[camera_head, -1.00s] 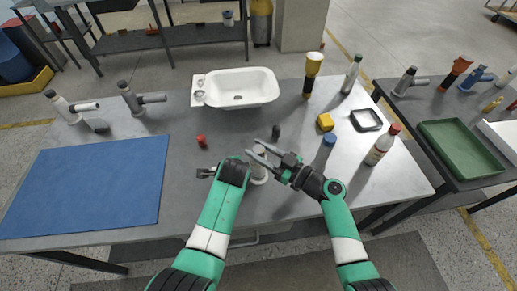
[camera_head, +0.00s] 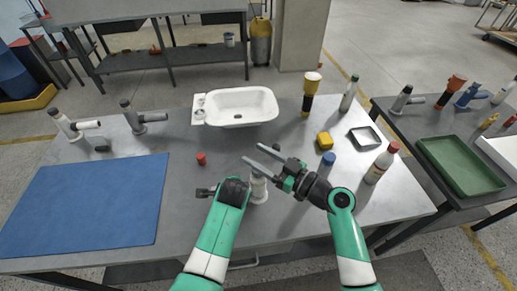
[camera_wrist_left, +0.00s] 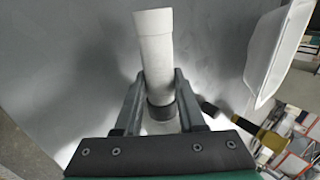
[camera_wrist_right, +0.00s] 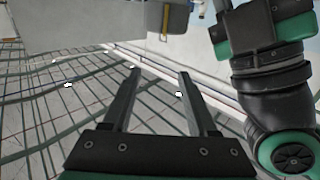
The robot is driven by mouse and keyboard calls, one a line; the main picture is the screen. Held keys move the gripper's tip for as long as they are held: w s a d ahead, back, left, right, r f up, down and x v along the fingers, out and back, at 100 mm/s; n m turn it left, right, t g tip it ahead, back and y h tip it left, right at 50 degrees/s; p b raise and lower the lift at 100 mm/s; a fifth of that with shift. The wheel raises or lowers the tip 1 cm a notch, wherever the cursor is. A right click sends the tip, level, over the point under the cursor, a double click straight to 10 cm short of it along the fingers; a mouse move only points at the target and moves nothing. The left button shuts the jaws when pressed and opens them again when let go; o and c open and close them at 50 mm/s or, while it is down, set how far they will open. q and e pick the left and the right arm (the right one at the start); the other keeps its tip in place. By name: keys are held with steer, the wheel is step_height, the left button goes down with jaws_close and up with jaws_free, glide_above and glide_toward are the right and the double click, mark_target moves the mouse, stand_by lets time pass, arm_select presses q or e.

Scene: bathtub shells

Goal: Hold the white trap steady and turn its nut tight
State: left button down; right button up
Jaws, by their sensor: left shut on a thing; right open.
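The white trap (camera_head: 259,188) stands upright near the table's front middle; its white tube (camera_wrist_left: 155,45) rises past my left fingers in the left wrist view. A dark ring, apparently its nut (camera_wrist_left: 161,116), sits low between them. My left gripper (camera_wrist_left: 162,78) is shut on the trap; in the head view its fingers are largely hidden. My right gripper (camera_head: 255,160) is open and empty, its fingers spread above and beside the trap's top. The right wrist view shows bare space between the open fingers (camera_wrist_right: 158,75); the trap is not visible there.
A white basin (camera_head: 238,105) stands behind. A red cap (camera_head: 201,159) lies left, a blue mat (camera_head: 85,200) farther left.

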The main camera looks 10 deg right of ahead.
step_height(320, 180, up, 4)
steer(key=shift+f, duration=0.2)
steer(key=s+d+f+m+t+h, duration=0.2)
steer(key=s+d+f+h, duration=0.1)
steer(key=s+f, duration=0.25)
steer(key=s+d+f+m+t+h, duration=0.2)
steer(key=s+f+m+h, duration=0.1)
steer(key=s+f, duration=0.3)
steer(key=x, duration=0.3)
steer(key=r+x, duration=0.1)
steer(key=x, duration=0.7)
steer(key=shift+a+r, duration=0.15)
steer(key=shift+a, duration=0.05)
